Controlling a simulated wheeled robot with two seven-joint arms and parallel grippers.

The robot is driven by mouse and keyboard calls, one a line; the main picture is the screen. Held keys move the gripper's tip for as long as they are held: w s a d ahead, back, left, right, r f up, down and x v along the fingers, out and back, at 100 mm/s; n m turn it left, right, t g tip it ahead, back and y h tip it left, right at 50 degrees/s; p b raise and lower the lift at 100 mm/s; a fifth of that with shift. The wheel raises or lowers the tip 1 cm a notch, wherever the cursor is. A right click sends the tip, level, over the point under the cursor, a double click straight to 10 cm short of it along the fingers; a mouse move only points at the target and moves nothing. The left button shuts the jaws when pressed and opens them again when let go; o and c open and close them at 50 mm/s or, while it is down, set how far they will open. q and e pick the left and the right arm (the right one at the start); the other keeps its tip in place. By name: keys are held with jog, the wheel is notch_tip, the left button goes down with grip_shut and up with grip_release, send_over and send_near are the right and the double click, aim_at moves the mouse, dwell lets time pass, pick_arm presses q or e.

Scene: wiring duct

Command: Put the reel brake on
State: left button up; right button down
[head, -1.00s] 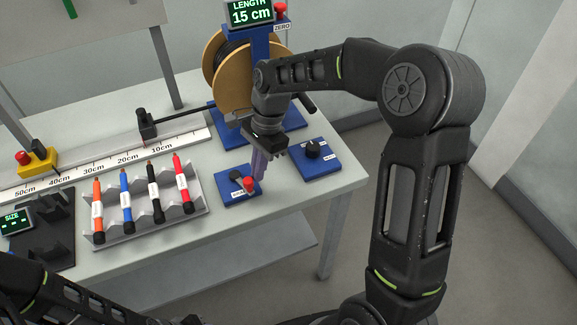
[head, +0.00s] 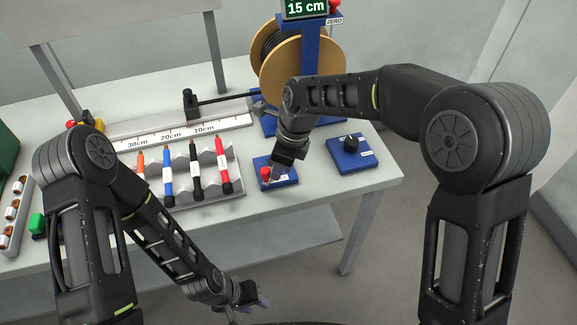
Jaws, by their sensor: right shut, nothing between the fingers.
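A blue base plate (head: 287,183) near the table's front right carries a small lever with a red knob (head: 266,172); its label is too small to read. The knob stands at the left part of the plate. My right gripper (head: 275,173) is shut and empty, low over this plate, with its fingers just right of the knob; I cannot tell whether they touch it. The gripper hides part of the lever. The cable reel (head: 278,75) with tan flanges stands behind on a blue stand. My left gripper (head: 248,305) is open and empty in front of the table.
A second blue plate with a black knob (head: 351,143) lies to the right. A grey rack (head: 236,160) with several coloured pens is to the left. Behind it runs a ruler (head: 150,132) with a black slider (head: 191,104).

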jog(key=shift+a, duration=0.35)
dwell(0.3)
jog(key=shift+d, duration=0.1)
